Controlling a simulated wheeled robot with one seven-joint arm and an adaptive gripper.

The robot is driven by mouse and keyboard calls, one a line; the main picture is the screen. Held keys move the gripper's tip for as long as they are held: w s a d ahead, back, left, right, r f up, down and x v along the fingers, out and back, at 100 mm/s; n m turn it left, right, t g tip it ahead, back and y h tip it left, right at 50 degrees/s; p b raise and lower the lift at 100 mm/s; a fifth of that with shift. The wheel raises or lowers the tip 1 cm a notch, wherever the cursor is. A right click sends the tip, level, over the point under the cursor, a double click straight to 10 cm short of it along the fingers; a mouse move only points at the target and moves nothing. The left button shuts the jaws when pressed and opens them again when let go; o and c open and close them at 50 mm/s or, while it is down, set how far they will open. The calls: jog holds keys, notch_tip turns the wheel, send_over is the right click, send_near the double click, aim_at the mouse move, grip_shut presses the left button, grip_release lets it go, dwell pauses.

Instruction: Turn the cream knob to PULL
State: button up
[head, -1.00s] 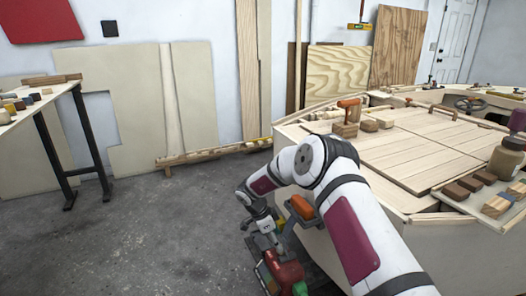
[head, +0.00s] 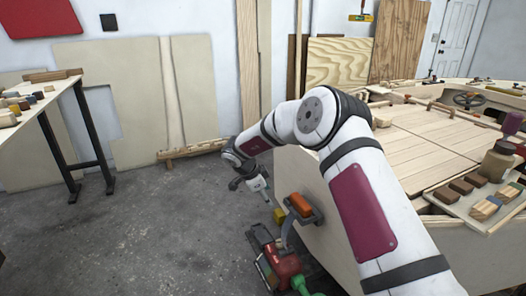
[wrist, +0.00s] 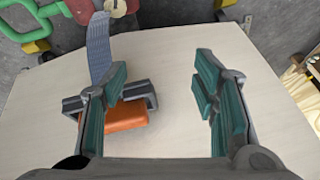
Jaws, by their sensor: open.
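My gripper (head: 258,188) is in front of the left end of the plywood hull (head: 318,240). In the wrist view my gripper (wrist: 160,88) is open, with its two teal-padded fingers wide apart and nothing between them. Behind the left finger, an orange block (wrist: 126,116) sits in a dark bracket on the pale hull panel, partly hidden by that finger. The same orange block (head: 300,204) shows in the head view, to the right of my gripper. A grey-blue strap (wrist: 98,48) runs from the bracket.
A red machine (head: 283,266) with green parts stands on the floor beside the hull. A workbench (head: 38,97) with small blocks is at the left. A brown bottle (head: 497,162) and a tray of blocks are on the hull deck. The floor at left is clear.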

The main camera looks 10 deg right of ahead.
jog(key=w+r+n+t+p, duration=0.2)
jog(key=w+r+t, duration=0.2)
jog(key=r, duration=1)
jog(key=shift+w+p, duration=0.15)
jog(key=shift+p, duration=0.15)
jog(key=shift+a+r+t, duration=0.1)
jog(key=shift+a+t, duration=0.05)
jog(key=shift+t, duration=0.15)
